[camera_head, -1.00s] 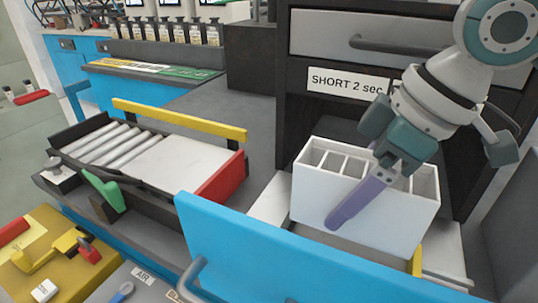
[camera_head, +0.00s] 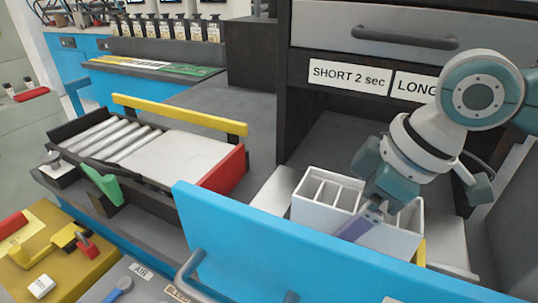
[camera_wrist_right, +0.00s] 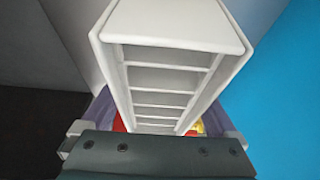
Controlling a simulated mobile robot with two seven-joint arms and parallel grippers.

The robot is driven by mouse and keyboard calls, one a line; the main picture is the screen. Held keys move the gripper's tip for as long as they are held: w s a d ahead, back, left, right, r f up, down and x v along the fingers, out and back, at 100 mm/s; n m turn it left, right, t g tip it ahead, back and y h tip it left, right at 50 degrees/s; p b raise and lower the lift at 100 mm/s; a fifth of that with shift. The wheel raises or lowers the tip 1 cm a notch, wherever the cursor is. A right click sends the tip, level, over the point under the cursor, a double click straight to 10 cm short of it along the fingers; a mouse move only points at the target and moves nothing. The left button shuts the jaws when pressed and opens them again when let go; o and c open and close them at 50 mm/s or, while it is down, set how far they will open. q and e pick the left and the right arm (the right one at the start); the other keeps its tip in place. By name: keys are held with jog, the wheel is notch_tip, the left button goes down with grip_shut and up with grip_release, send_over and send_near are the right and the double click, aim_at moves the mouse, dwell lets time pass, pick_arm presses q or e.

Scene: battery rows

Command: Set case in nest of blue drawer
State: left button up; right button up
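The white case (camera_head: 325,190), a long box with a row of open compartments, is upright inside the open blue drawer (camera_head: 290,255). Its lower part is hidden behind the drawer's blue front. My right gripper (camera_head: 362,220) is shut on the case, with one purple finger against its near side. In the right wrist view the case (camera_wrist_right: 170,22) sits between both purple fingers. The nest under the case is mostly hidden; a yellow strip (camera_head: 420,252) shows beside the case's right end. Whether the case touches the drawer's bottom cannot be told. My left gripper is not in view.
A dark cabinet with a grey drawer (camera_head: 400,40) and a "SHORT 2 sec" label (camera_head: 348,77) stands behind the case. A roller tray with a yellow rail (camera_head: 180,115) and red end (camera_head: 222,172) is to the left. Pale drawer floor (camera_head: 277,190) is bare left of the case.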

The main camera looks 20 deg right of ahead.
jog(key=shift+o, duration=0.2)
jog(key=shift+r, duration=0.2)
jog(key=p+v, duration=0.2)
jog(key=v, duration=1)
